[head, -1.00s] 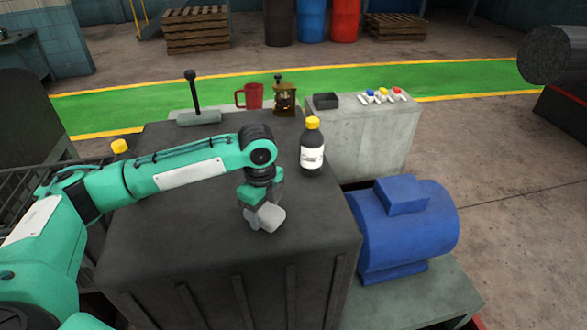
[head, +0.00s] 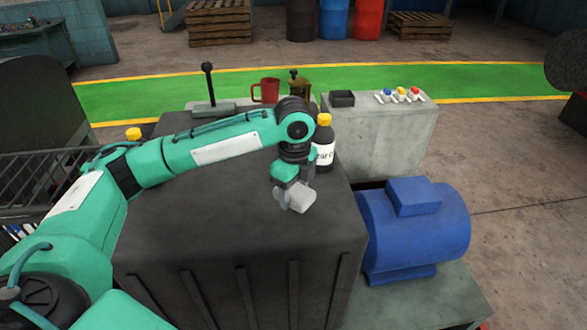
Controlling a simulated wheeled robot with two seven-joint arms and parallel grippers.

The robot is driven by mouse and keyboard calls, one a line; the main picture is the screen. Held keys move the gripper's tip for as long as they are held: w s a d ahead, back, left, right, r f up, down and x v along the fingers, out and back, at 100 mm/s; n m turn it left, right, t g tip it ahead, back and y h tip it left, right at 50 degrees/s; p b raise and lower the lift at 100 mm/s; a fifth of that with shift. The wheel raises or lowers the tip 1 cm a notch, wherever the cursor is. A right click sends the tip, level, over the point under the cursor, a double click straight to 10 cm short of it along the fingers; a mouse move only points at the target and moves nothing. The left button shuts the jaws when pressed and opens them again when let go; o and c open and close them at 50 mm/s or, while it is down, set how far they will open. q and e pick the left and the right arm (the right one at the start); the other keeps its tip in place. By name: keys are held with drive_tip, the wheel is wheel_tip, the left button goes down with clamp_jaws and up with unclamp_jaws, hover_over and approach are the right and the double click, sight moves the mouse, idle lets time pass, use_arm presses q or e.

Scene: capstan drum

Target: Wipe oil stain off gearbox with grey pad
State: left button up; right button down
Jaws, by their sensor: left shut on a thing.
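The gearbox (head: 225,245) is a large dark grey box in the middle of the head view. My left gripper (head: 291,186) points down over the right part of its top. It is shut on the grey pad (head: 299,197), a small light grey block. The pad is at or just above the top surface; I cannot tell whether it touches. I see no oil stain on the bare part of the top; my left arm covers some of it. My right gripper is not in view.
A dark bottle (head: 325,150) with a yellow cap stands just behind my left gripper, partly hidden. A red mug (head: 266,91), a brass pot-like item (head: 299,88) and a lever (head: 209,85) are at the back. A blue motor (head: 415,230) sits to the right, below the gearbox top.

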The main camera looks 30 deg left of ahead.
use_arm(q)
drive_tip(key=shift+r, duration=0.85)
drive_tip(key=shift+w+d+r, duration=0.15)
drive_tip(key=shift+r, duration=1.2)
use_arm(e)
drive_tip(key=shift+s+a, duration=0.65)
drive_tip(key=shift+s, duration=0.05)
use_arm(q)
drive_tip(key=shift+f, duration=0.1)
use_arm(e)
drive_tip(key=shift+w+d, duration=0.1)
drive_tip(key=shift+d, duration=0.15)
